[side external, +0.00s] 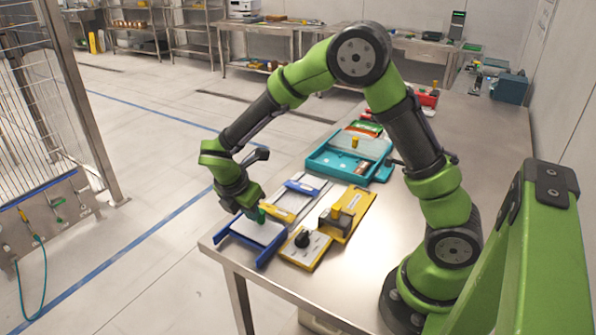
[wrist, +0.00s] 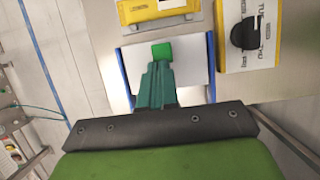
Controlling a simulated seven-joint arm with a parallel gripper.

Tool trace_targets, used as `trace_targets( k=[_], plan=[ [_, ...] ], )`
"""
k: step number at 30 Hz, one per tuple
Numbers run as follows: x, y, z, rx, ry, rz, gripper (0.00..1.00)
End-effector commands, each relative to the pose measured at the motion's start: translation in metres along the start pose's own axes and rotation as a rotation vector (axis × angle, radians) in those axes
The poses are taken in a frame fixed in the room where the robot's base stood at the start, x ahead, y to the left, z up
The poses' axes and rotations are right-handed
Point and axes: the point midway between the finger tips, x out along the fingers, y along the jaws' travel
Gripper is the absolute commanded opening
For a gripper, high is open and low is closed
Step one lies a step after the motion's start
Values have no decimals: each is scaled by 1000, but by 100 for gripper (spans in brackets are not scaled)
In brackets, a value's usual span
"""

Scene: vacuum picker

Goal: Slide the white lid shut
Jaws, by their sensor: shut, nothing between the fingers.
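The white lid (side external: 252,232) lies between two blue side rails (side external: 268,250) at the front left corner of the table. In the wrist view the lid (wrist: 192,65) shows as a pale plate with a small green block (wrist: 162,52) on it, near its upper edge. My gripper (side external: 261,214) is low over the lid. In the wrist view its dark green fingers (wrist: 158,68) are shut and empty, with their tips right at the block. I cannot tell whether they touch it. The fingers hide part of the lid.
A yellow-edged panel with a black knob (side external: 302,239) is right of the lid. A teal tray (side external: 322,168) stands farther back. The table edge is close in front.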

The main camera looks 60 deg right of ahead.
Motion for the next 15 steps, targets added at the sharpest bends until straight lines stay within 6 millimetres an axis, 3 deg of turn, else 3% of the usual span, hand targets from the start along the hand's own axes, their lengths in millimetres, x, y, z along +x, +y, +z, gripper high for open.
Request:
trace_targets(
  k=[4, 9, 15],
  plan=[
    [-1, 0, -6, 2, -5, -4, 0],
    [-14, 0, -37, -4, -1, 0, 0],
    [-63, 1, -37, 3, 2, 6, 0]
  ],
)
